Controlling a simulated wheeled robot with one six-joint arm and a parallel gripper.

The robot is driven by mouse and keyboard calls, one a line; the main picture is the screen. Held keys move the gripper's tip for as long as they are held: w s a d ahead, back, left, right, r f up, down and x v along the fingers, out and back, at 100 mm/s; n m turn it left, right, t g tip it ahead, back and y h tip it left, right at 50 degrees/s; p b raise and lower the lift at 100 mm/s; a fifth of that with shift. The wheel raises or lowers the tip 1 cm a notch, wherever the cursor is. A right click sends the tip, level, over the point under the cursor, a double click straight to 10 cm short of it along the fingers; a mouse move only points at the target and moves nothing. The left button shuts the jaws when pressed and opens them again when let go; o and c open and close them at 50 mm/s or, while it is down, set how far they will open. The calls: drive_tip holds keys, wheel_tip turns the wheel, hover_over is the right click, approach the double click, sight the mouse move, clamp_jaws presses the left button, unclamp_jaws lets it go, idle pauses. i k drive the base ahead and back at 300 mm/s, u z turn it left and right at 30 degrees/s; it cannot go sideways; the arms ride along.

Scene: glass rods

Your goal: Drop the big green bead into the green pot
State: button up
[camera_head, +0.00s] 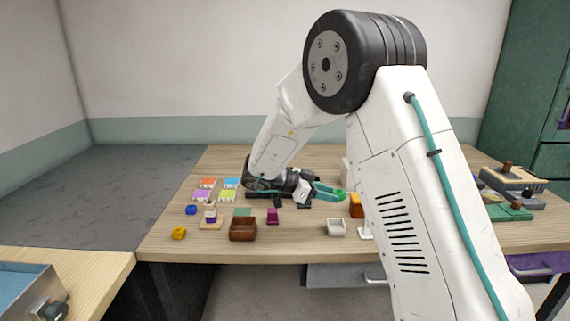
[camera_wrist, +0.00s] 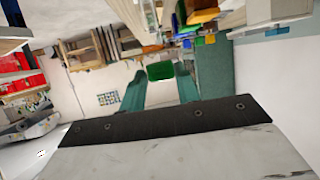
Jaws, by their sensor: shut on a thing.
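My gripper (camera_head: 330,192) reaches out to the right above the middle of the table, low over its surface. Its teal fingers are shut on a green piece, the big green bead (camera_wrist: 160,71), which sits between the fingertips in the wrist view. I cannot make out a green pot for certain.
The brown box (camera_head: 243,229), a magenta block (camera_head: 272,216), a white cup (camera_head: 336,227) and an orange container (camera_head: 356,205) stand near. My arm hides part of the table's right side.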

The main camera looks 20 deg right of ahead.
sight(178, 233)
drive_tip(key=u, duration=1.05)
drive_tip(key=i, duration=0.65)
drive_tip(key=z, duration=0.65)
drive_tip(key=i, duration=0.6)
drive_tip(key=z, duration=0.65)
